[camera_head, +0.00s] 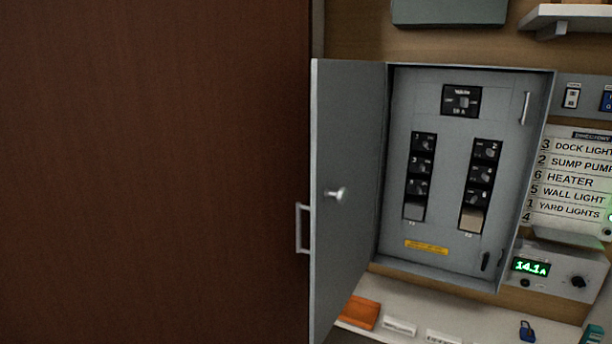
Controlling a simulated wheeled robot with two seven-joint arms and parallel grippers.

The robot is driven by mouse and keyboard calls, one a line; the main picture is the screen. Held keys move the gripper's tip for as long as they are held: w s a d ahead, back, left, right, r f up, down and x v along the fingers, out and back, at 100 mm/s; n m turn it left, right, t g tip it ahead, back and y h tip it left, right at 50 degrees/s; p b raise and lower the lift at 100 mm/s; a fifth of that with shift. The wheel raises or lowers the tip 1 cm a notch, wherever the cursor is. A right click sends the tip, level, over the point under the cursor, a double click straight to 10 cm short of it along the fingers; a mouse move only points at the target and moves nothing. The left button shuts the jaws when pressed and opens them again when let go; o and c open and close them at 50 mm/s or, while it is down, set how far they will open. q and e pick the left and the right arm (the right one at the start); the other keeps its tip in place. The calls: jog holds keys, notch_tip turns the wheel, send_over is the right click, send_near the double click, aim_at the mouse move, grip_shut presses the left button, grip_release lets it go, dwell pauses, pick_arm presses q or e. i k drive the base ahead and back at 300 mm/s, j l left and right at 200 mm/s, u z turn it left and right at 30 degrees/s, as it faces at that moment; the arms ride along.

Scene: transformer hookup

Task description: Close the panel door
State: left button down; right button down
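The grey electrical panel (453,136) is on the wall right of the middle, with its inside showing. Its grey door (347,130) is hinged on the panel's left side and stands wide open, swung out toward me. A round light knob (336,194) is on the door's visible face. A pale bar handle (303,228) sticks out at the door's outer edge. Inside are two columns of black breakers (421,165) and a main breaker (461,101) on top. Neither of my grippers is in view.
A large brown surface (150,170) fills the left half. Right of the panel are a label list (570,180) and a meter reading 14.1 A (531,267). Below is a light shelf (470,325) with an orange item (359,312) and a blue padlock (527,332).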

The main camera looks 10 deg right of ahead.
aim_at(347, 97)
jog(key=i+z, duration=0.1)
jog(key=z, duration=0.3)
jog(key=i+j+z, duration=0.1)
jog(key=z, duration=0.25)
jog(key=i+j+z, duration=0.1)
jog(key=z, duration=0.3)
